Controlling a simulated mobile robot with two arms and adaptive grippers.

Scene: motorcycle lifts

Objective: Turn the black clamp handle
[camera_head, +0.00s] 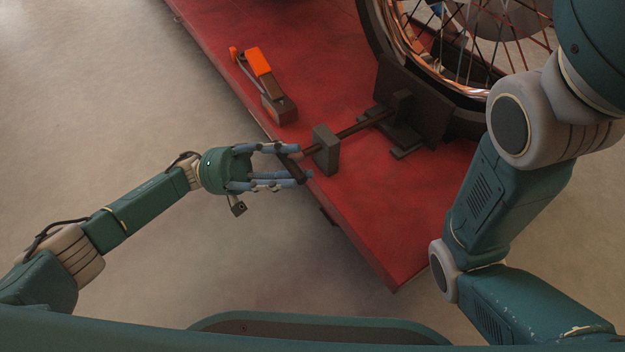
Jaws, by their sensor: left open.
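The black clamp handle (291,167) is a short dark bar at the outer end of the clamp's screw rod, at the edge of the red lift platform. The rod (352,129) runs through a dark block (326,150) to the wheel clamp plate (411,97). My left gripper (302,162) is open, with its blue-grey fingers on either side of the handle. I cannot tell whether the fingers touch it. Part of the handle is hidden by the fingers. My right gripper is out of view; only my right arm shows at the right.
The red lift platform (395,240) fills the middle. An orange-handled lever on a dark base (280,106) stands on it, beyond my left gripper. A spoked motorcycle wheel (470,45) stands behind the clamp plate. The grey floor (150,100) at the left is clear.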

